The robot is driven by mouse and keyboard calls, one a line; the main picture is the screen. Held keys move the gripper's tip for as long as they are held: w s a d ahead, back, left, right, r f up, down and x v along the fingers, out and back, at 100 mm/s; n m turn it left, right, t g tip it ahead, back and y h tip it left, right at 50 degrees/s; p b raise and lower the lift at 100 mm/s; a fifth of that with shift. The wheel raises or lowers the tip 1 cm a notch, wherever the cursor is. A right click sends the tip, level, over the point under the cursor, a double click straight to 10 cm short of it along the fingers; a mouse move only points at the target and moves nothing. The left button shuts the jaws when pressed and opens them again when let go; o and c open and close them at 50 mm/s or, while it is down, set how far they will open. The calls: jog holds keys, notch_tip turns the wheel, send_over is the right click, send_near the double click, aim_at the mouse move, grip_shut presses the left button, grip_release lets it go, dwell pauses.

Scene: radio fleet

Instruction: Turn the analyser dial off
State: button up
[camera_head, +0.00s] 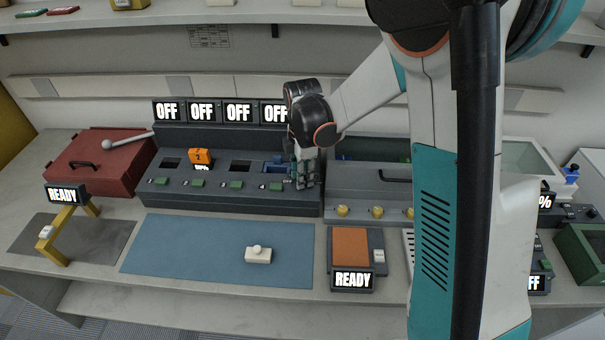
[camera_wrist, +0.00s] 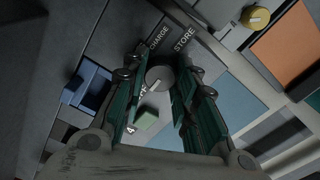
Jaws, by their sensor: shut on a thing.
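The analyser (camera_head: 235,190) is a long dark grey unit with several bays, green buttons and screens reading OFF. Its round grey dial (camera_wrist: 158,79) shows in the wrist view, with a pale pointer line across it and the words CHARGE and STORE printed beside it; other lettering is partly hidden by a finger. My gripper (camera_head: 305,180) is at the right end of the analyser, pointing down. In the wrist view its green-lined fingers (camera_wrist: 156,95) are shut on the dial, one on each side. In the head view the gripper hides the dial.
An orange battery (camera_head: 200,157) stands in an analyser bay, and a blue piece (camera_wrist: 90,88) sits in the bay near the dial. Right of the analyser is a grey unit with yellow knobs (camera_head: 342,211). A blue mat (camera_head: 190,250) in front holds a small white item (camera_head: 258,255).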

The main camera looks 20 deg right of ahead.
jog(key=o, duration=1.1)
jog(key=shift+r, duration=0.1)
notch_tip(320, 180, up, 12)
jog(key=shift+f, duration=0.1)
